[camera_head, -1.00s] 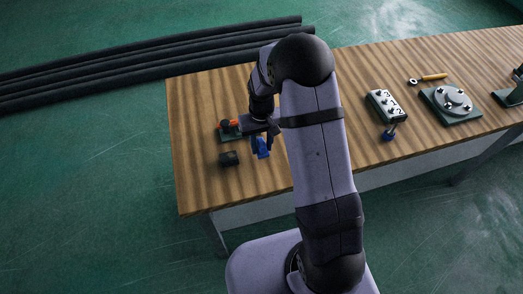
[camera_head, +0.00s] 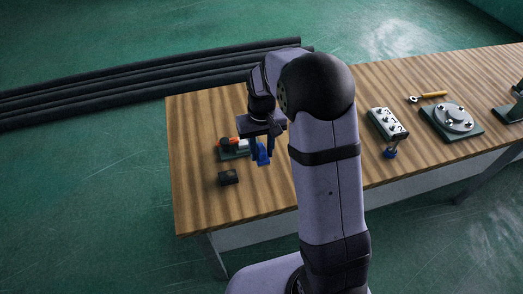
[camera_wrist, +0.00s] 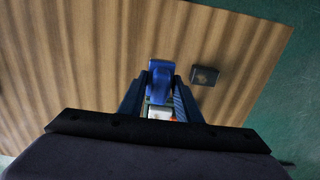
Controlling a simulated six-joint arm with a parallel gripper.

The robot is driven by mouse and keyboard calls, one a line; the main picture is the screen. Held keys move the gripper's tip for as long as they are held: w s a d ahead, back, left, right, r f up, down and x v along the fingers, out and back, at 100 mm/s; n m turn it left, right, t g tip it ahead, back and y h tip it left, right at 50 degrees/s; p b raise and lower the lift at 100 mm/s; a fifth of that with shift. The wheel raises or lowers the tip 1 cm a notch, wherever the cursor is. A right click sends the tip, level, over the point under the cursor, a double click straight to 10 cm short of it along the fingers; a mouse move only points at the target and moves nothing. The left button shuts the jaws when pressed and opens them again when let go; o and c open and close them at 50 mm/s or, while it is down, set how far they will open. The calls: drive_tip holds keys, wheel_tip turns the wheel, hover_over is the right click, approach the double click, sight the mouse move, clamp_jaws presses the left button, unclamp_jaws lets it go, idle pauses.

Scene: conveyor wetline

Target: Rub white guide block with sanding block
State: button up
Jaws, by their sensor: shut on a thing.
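My gripper (camera_head: 262,150) is shut on a blue piece, which I take to be the sanding block (camera_wrist: 160,78); in the wrist view it sits between the blue fingers. The white guide block (camera_head: 243,144) lies on a small green base (camera_head: 234,156) with an orange-red part beside it, near the left end of the table. In the wrist view the white guide block (camera_wrist: 160,112) shows partly between the fingers, behind the sanding block. The gripper is just right of the guide block in the head view. I cannot tell whether the sanding block touches it.
A small dark block (camera_head: 229,177) lies on the wooden table (camera_head: 200,205) in front of the green base. To the right are a numbered white block (camera_head: 384,122), a round flange on a green plate (camera_head: 453,118) and a yellow-handled tool (camera_head: 432,95). The table's front left is clear.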

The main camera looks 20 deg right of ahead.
drive_tip(key=shift+r+p, duration=0.3)
drive_tip(key=shift+s+r+p, duration=0.1)
drive_tip(key=shift+s+p, duration=0.05)
drive_tip(key=shift+p, duration=0.2)
drive_tip(key=shift+s+a+f+p, duration=0.15)
drive_tip(key=shift+s+f+p, duration=0.4)
drive_tip(key=shift+p, duration=0.4)
drive_tip(key=shift+f+p, duration=0.1)
drive_tip(key=shift+p, duration=0.55)
drive_tip(key=w+r+p, duration=0.3)
drive_tip(key=w, duration=0.9)
drive_tip(key=shift+a, duration=0.25)
